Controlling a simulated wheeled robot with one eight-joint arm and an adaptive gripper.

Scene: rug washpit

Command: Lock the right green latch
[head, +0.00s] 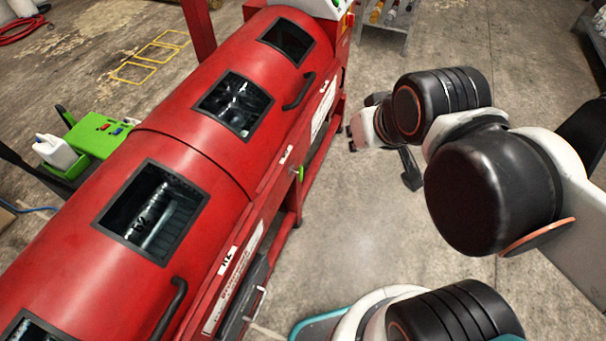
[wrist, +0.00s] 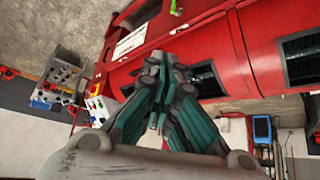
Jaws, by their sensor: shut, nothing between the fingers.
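A small green latch (head: 300,173) sits on the front edge of the long red machine (head: 190,95), at the seam between its two covers. In the wrist view a green latch (wrist: 174,8) shows at the top, on the red machine's edge. I cannot tell from these frames whether it is the right one of a pair. My gripper (wrist: 163,60) is shut and empty, with its teal and grey fingers together in front of the machine. It is apart from the latch. In the head view my arm hangs over the floor to the right of the machine, and the gripper is partly hidden.
Black handles (head: 299,90) stick out from the machine's covers. A grey shelf (head: 388,22) with bottles stands at the back. A green cart (head: 95,138) with a white jug (head: 55,152) stands behind the machine. The concrete floor (head: 345,235) between machine and arm is clear.

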